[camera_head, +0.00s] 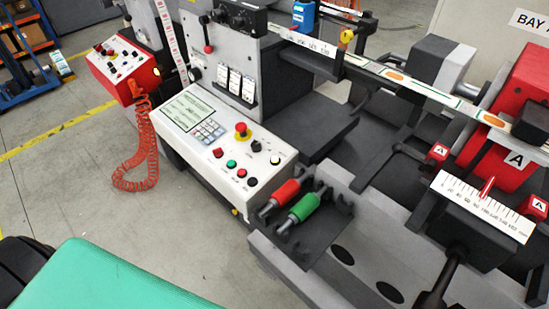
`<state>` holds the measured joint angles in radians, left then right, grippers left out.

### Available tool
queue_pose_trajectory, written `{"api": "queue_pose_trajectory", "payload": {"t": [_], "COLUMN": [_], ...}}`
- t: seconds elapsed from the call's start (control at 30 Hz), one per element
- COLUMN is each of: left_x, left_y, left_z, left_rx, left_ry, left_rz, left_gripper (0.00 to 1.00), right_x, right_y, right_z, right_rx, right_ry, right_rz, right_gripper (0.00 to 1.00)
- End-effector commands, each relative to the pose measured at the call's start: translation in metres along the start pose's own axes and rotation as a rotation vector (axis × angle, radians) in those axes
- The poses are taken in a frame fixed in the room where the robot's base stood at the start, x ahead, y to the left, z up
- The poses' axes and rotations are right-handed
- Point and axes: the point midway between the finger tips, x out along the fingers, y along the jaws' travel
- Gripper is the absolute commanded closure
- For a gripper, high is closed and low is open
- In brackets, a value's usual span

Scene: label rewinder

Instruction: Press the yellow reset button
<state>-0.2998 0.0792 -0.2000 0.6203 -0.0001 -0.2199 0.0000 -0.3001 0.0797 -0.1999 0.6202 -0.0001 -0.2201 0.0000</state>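The light-coloured control panel (218,140) sits on the front of the machine, left of the picture's middle. It has a screen, a keypad and several round buttons. A small pale, yellowish-white button (275,160) is near its right edge; I cannot tell for sure whether it is the yellow reset button. A red mushroom button (241,129) on a yellow base stands near the panel's back edge. Red, green and black buttons run along the front, and a black knob (256,146) is behind them. Neither of my grippers is in view.
A red roller (285,192) and a green roller (304,207) lie in a dark rack right of the panel. A coiled red cable (150,140) hangs at left below a red control box (125,68). A teal surface (100,278) fills the lower left; I cannot tell what it is.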

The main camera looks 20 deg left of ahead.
Motion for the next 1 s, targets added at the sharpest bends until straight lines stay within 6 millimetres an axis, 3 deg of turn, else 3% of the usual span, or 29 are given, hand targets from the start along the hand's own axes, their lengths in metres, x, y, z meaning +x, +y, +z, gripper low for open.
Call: {"api": "queue_pose_trajectory", "payload": {"t": [0.03,0.13,1.0], "left_x": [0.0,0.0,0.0], "left_y": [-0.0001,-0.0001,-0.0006], "left_z": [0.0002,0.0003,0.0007], "left_rx": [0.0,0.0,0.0], "left_ry": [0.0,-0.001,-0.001], "left_rz": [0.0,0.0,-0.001], "left_gripper": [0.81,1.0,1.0], "right_x": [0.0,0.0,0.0], "right_y": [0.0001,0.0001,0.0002], "right_z": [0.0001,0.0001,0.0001], "right_rx": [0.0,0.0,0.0], "right_ry": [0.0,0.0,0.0], "right_rz": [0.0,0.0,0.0], "right_gripper": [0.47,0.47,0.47]}}
